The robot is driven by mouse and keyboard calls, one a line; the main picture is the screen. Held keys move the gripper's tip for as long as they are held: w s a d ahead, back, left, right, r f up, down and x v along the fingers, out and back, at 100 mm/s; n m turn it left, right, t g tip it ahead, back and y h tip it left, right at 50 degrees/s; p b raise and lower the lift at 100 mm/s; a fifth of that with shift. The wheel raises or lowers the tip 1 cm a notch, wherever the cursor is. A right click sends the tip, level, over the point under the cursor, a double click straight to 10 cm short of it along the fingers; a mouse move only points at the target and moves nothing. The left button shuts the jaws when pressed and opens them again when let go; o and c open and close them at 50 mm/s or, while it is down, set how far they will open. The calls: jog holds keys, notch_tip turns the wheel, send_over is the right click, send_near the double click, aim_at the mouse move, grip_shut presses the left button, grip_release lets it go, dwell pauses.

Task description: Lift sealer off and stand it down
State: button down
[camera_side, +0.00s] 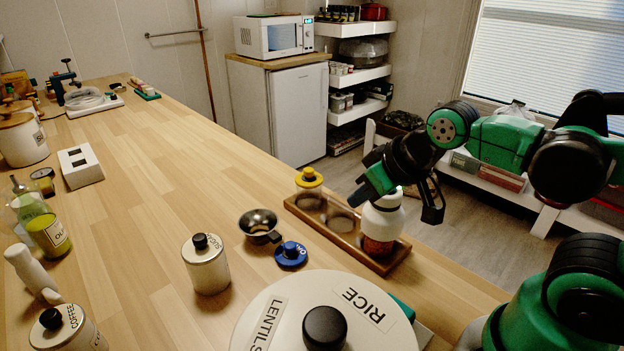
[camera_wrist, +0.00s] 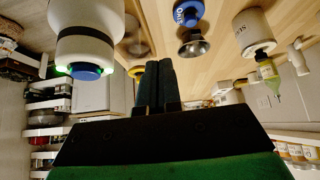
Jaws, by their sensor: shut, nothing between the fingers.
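The sealer is a white bottle-shaped device (camera_side: 384,212) standing upright on a jar with red-orange contents (camera_side: 377,247), in the wooden tray (camera_side: 345,236). In the wrist view, which is upside down, the sealer (camera_wrist: 86,30) shows large at the upper left, with a dark band, a blue button and a green glow. My gripper (camera_side: 358,198) is beside the sealer's upper part, partly in front of it in the side view. Its two dark fingers (camera_wrist: 158,66) are together and empty, apart from the sealer in the wrist view.
A yellow-lidded jar (camera_side: 309,181) stands at the tray's far end. A blue lid (camera_side: 291,254), a metal funnel (camera_side: 259,224), a sugar canister (camera_side: 206,266) and a large round lid marked rice and lentils (camera_side: 262,312) lie nearby. The counter (camera_side: 160,170) left of these has clear room.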

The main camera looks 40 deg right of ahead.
jog(key=c, duration=1.5)
grip_release()
jog(key=o, duration=1.5)
